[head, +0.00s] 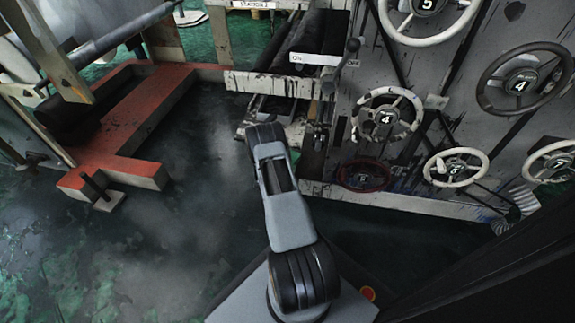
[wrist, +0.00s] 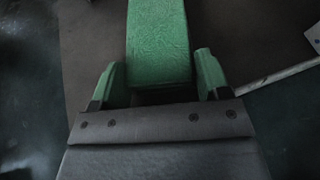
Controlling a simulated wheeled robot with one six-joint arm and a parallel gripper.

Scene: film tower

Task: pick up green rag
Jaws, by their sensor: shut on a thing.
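The green rag (wrist: 158,42) shows in the wrist view as a long, block-like green piece with a creased surface. It runs from between my fingers up past the top edge of the picture. My gripper (wrist: 160,75) has green fingertips, one on each side of the rag, and is shut on it. The rag's far end is cut off by the frame. In the head view my arm hides my gripper, and I cannot see the rag there.
A machine panel with several handwheels (head: 386,119) stands at the right. A red-edged frame (head: 130,140) stands at the left on the floor. A low shelf unit (head: 275,85) is ahead of my arm. The dark floor (head: 185,210) between is open.

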